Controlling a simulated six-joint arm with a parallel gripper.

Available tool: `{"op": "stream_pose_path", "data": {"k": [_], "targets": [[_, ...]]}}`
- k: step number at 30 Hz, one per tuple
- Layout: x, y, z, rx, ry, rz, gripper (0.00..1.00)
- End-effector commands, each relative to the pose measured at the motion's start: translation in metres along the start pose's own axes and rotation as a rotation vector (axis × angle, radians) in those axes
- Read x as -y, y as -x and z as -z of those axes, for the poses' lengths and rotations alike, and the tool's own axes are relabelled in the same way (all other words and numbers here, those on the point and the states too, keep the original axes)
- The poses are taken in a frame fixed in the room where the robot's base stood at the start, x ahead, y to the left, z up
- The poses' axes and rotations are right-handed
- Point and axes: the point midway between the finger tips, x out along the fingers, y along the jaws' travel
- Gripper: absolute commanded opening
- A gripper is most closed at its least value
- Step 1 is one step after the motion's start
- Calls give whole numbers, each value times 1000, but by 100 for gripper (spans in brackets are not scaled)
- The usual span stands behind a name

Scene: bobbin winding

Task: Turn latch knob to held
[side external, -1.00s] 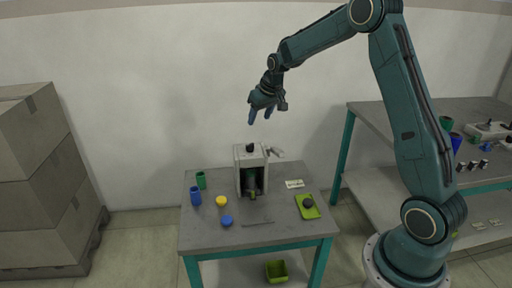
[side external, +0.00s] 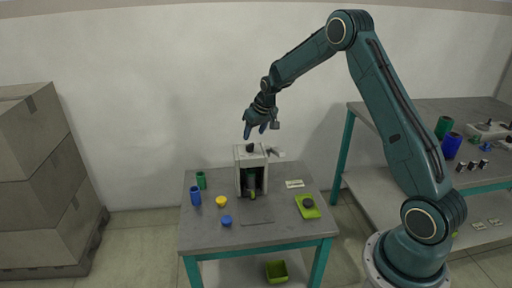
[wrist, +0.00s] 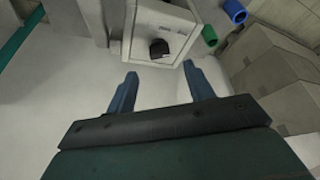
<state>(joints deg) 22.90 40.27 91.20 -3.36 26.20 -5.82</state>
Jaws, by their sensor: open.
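The latch knob (side external: 250,148) is a small black knob on top of the pale winding machine (side external: 237,170), which stands on the grey table. In the wrist view the black knob (wrist: 159,48) sits on the machine's pale top face, with small markings beside it too small to read. My gripper (side external: 254,133) is open and empty, above the knob and apart from it. In the wrist view its two blue fingers (wrist: 160,80) point toward the knob, which lies beyond their tips and between them.
The table (side external: 205,232) also holds a green cup (side external: 201,180), a blue cup (side external: 195,196), a yellow piece (side external: 222,201), a blue piece (side external: 227,221) and a lime tray (side external: 313,213) with a dark item. A lever (side external: 276,152) projects from the machine's right side.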

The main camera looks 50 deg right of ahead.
Motion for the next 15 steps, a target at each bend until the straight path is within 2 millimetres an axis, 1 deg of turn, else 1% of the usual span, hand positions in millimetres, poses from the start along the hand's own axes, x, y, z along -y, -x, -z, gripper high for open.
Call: {"op": "stream_pose_path", "data": {"k": [1,6,12,15], "targets": [[0,-9,-1,3,0,0,53],[0,-32,-1,2,0,0,53],[0,-52,0,1,0,0,53],[0,-59,0,0,0,0,53]]}}
